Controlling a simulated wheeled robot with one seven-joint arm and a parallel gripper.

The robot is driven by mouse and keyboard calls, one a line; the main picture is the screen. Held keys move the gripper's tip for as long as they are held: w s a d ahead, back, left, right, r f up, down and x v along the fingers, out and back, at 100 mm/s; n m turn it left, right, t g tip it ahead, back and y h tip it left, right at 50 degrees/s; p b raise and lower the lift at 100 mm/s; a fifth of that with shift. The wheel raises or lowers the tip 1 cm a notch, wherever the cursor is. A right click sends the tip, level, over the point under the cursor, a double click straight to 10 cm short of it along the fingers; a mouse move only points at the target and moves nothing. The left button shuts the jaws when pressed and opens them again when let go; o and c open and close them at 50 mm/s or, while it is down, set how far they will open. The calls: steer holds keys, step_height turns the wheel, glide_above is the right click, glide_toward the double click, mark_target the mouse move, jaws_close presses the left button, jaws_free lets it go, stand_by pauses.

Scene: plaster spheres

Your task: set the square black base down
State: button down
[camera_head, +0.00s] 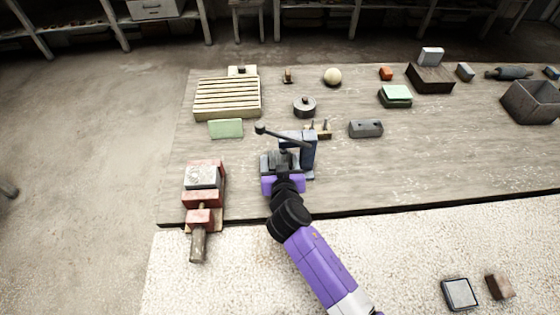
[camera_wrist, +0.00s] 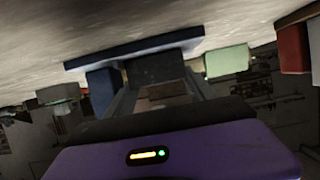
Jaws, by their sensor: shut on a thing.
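My gripper (camera_head: 284,165) is over the near part of the wooden table, directly in front of the blue arbor press. It is shut on the square black base (camera_wrist: 155,68), a dark block between the two fingers in the wrist view. In the head view my gripper largely hides the base. The blue press (camera_head: 309,152), with a long dark lever, stands just behind and right of my gripper. In the wrist view its blue plate (camera_wrist: 135,47) lies right behind the black base. I cannot tell whether the base touches the press or the table.
A red vise-like tool (camera_head: 203,198) stands at the table's left front corner. A green block (camera_head: 226,128), a slatted wooden rack (camera_head: 227,98), a dark round piece (camera_head: 304,107) and a grey block (camera_head: 366,129) lie around the press. The table's right front is clear.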

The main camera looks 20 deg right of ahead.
steer(key=shift+f, duration=0.1)
steer(key=c, duration=0.6)
jaws_free()
steer(key=shift+r, duration=0.25)
steer(key=b+v, duration=0.1)
steer(key=v, duration=1)
steer(key=shift+f, duration=0.2)
steer(key=shift+s+a+r, duration=0.1)
steer(key=shift+s+r, duration=0.2)
steer(key=shift+s, duration=0.2)
